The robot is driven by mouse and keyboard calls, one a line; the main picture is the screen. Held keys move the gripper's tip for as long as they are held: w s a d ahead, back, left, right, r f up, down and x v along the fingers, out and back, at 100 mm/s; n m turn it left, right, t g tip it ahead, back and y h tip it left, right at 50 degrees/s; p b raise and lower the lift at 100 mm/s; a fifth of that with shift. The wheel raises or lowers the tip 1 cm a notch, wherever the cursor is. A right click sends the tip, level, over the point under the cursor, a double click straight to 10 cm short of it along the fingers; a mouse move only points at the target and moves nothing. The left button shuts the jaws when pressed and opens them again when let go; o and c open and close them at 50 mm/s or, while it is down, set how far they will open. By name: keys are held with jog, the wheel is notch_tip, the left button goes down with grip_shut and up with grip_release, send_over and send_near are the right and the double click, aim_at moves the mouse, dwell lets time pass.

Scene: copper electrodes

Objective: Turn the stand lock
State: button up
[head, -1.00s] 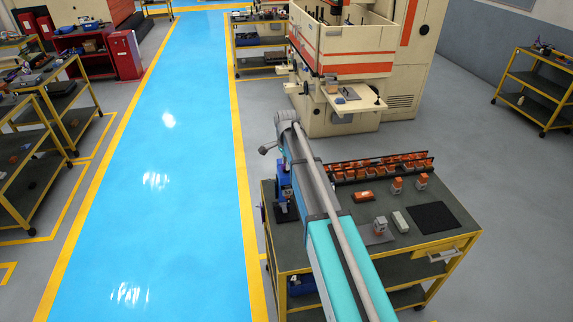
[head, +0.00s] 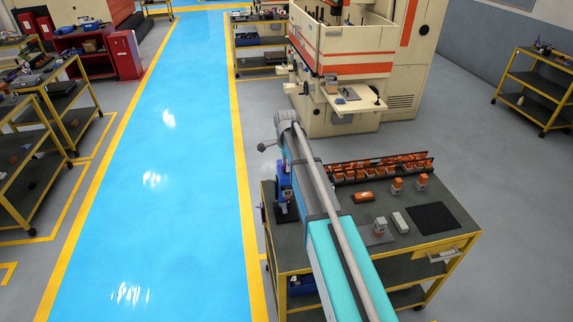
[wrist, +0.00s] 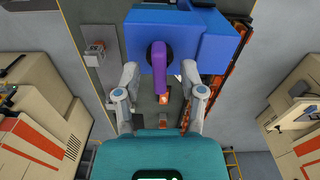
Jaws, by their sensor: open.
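The stand (wrist: 218,45) is a blue block in the upper middle of the wrist view. Its lock is a purple lever (wrist: 160,65) on a dark round pivot, pointing down in the picture. My gripper (wrist: 160,82) is open, with one grey finger on each side of the lever and gaps between. I cannot tell whether the fingertips touch the blue block. In the head view the blue stand (head: 284,188) is at the left edge of the cart, partly hidden by my arm. My gripper is not clear in that view.
The yellow-framed cart (head: 440,245) carries a rack of orange parts (head: 375,170), several small blocks and a black mat (head: 433,217). A cream machine (head: 345,60) stands behind it. The blue floor lane (head: 150,200) on the left is clear.

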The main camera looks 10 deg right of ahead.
jog(key=shift+r+p, duration=2.6)
jog(key=shift+r, duration=0.2)
jog(key=s+f+n+b, duration=0.8)
jog(key=s+f+b, duration=0.1)
jog(key=s, duration=0.5)
jog(key=s+f+n+b, duration=0.9)
jog(key=s, duration=0.6)
jog(key=shift+a+f+b, duration=0.2)
jog(key=shift+f+b, duration=0.1)
